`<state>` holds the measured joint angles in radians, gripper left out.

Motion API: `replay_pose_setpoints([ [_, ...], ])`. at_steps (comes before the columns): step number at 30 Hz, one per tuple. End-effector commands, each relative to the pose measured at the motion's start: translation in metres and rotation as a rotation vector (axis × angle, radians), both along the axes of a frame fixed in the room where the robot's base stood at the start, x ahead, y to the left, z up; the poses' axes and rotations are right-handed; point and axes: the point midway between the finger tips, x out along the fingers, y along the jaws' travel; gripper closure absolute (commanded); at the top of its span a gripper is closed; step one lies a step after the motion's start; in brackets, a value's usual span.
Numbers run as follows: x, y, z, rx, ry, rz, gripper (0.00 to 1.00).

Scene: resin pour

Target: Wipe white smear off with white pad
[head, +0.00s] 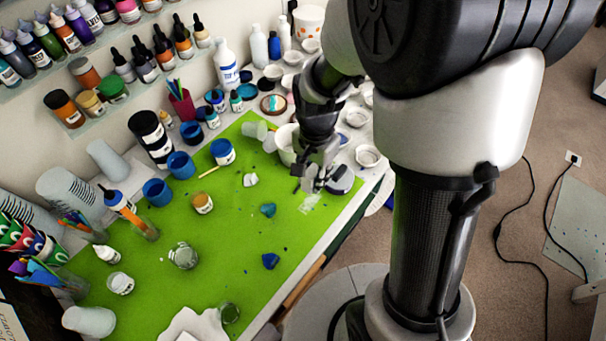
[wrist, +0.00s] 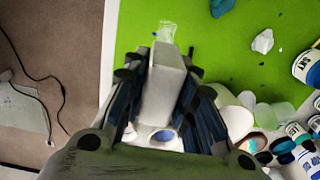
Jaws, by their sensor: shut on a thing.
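My gripper (head: 316,178) is over the right edge of the green mat, pointing down. In the wrist view, my gripper (wrist: 165,78) is shut on a white pad (wrist: 164,92), a pale block between the two dark fingers. In the head view the pad is mostly hidden by the fingers. The white smear (head: 309,203) is a pale translucent patch on the mat, just below the gripper in the picture. It also shows in the wrist view (wrist: 167,29), just beyond the pad's far end. I cannot tell whether pad and smear touch.
The green mat (head: 225,255) carries blue cups (head: 181,164), a clear cup (head: 184,256), a white lump (head: 250,180) and blue pieces (head: 270,261). A dark-blue and white item (head: 342,181) stands right beside the gripper. White bowls and bottles crowd the back.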

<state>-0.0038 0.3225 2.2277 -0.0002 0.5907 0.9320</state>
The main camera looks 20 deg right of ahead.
Motion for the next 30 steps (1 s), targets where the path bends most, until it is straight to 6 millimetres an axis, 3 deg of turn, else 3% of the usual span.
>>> replay_pose_setpoints([
  [17, 0.000, -0.001, -0.050, 0.000, 0.001, -0.015, 0.93],
  [30, 0.001, -0.002, -0.049, 0.000, 0.001, -0.018, 0.93],
])
